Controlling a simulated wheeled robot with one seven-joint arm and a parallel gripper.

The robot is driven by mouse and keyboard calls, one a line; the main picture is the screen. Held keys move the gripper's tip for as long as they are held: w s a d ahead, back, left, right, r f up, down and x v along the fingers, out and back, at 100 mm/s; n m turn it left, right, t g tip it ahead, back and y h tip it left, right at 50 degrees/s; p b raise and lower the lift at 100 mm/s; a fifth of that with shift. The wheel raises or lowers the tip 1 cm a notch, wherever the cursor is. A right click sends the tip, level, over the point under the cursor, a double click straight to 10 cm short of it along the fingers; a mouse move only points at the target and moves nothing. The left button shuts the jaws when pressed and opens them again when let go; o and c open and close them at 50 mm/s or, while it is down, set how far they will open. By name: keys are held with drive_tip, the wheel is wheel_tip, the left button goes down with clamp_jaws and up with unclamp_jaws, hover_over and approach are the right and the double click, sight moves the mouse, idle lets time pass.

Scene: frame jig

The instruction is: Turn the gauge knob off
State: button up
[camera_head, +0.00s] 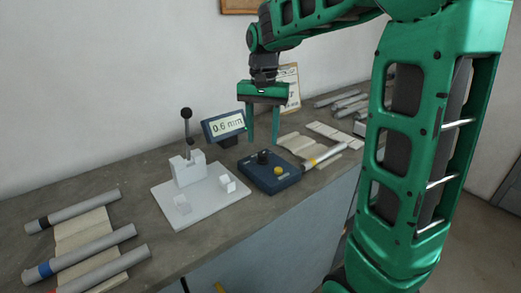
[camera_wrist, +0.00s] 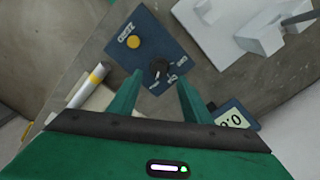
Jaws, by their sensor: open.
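The gauge box (camera_head: 285,177) is a dark blue block on the counter, right of the white jig. Its black knob (camera_head: 263,157) stands up at the back, with a yellow button (camera_head: 278,171) in front of it. In the wrist view the knob (camera_wrist: 159,68) carries a pale pointer line, with small labels around it too small to read surely. The display (camera_head: 224,126) reads 0.6 mm. My gripper (camera_head: 262,140) is open and empty, pointing down above the box. In the wrist view its fingers (camera_wrist: 158,90) stand apart on either side below the knob, not visibly touching it.
The white jig (camera_head: 205,205) with a black-knobbed lever stands left of the box. A grey tube with a yellow band (camera_head: 325,156) lies close on the right. More tubes (camera_head: 93,250) lie on cloth at the front left. A sheet (camera_head: 289,84) stands against the wall.

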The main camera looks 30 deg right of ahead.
sight(263, 154)
drive_tip(key=shift+f, duration=2.65)
drive_tip(key=shift+c, duration=0.5)
drive_tip(key=c, duration=0.9)
